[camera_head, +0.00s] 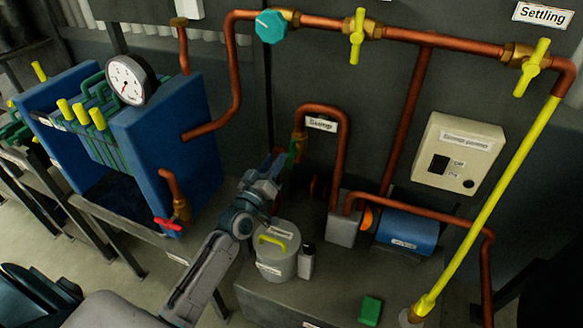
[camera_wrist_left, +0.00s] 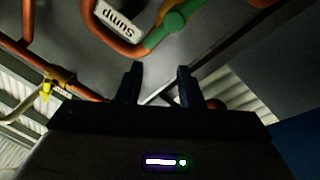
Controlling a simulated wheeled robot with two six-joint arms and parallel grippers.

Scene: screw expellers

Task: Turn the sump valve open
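The sump valve (camera_head: 298,143) sits on the copper pipe beside the "Sump" label (camera_head: 321,124). Its green handle is largely hidden behind my left gripper in the head view. In the left wrist view the green handle (camera_wrist_left: 178,27) slants across the top, just right of the upside-down "Sump" label (camera_wrist_left: 118,20). My left gripper (camera_head: 281,160) is close to the valve. Its two fingers (camera_wrist_left: 158,78) are apart with nothing between them, and the handle lies beyond their tips. I cannot tell whether anything touches. My right gripper is not in view.
A grey lidded pot (camera_head: 277,262) with a yellow handle stands below my left wrist. A blue filter press (camera_head: 165,130) with a gauge is at left. A blue pump motor (camera_head: 405,232) and a switch box (camera_head: 459,152) are at right. Copper pipes run around the valve.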

